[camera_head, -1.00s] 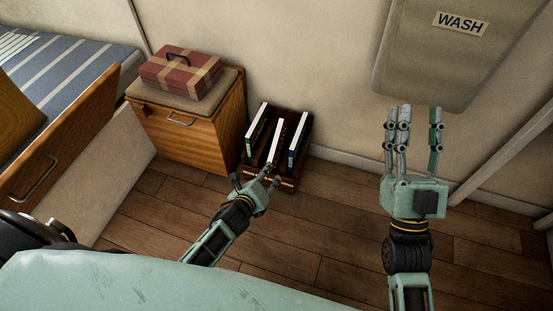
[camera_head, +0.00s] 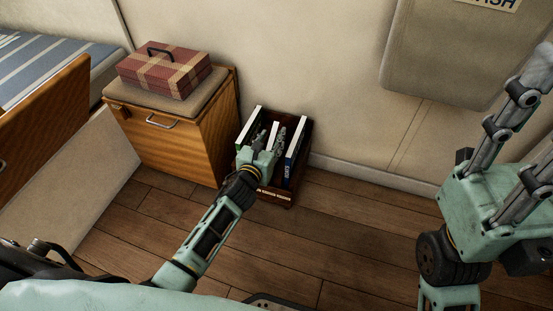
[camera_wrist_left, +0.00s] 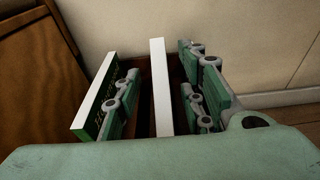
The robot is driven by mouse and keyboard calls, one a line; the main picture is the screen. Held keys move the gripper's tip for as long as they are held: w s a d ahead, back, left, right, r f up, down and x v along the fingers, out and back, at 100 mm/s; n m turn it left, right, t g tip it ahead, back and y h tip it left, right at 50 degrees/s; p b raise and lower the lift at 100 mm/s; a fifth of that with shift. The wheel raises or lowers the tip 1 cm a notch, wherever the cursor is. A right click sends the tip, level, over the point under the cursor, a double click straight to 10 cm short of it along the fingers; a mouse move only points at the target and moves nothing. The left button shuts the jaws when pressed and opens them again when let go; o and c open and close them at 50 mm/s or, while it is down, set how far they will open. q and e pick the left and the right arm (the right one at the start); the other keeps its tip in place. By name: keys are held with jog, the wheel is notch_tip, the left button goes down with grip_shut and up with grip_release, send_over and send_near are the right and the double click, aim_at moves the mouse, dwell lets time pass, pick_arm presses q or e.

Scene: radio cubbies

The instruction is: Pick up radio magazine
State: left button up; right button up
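Three upright magazines or books stand in a dark wooden crate (camera_head: 306,128) on the floor. One has a green cover (camera_wrist_left: 96,98), the middle one (camera_wrist_left: 160,85) shows a white edge, and a blue one (camera_head: 298,150) stands at the right. I cannot read which is the radio magazine. My left gripper (camera_head: 267,140) reaches down into the crate. In the left wrist view its fingers are open on either side of the middle one, with visible gaps. They partly hide the green one. My right gripper (camera_head: 538,125) is raised at the right, fingers spread and empty.
A wooden cabinet (camera_head: 205,130) with a cushion and a plaid case (camera_head: 165,70) stands left of the crate. A bed (camera_head: 45,60) is at far left. The wall is close behind. A beige bag (camera_head: 440,50) hangs at right. Floor right of the crate is clear.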

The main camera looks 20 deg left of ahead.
pick_arm(q)
jog(key=shift+w+d+f+b, duration=0.15)
jog(key=shift+w+b, duration=0.15)
jog(key=shift+w, duration=0.35)
jog(key=shift+w+f+b, duration=0.15)
jog(key=shift+w+b, duration=0.1)
jog(key=shift+w, duration=0.35)
jog(key=shift+w+d+f+b, duration=0.15)
jog(key=shift+w+b, duration=0.15)
jog(key=shift+w, duration=0.35)
jog(key=shift+a, duration=0.1)
grip_shut()
jog(key=shift+a+r, duration=0.1)
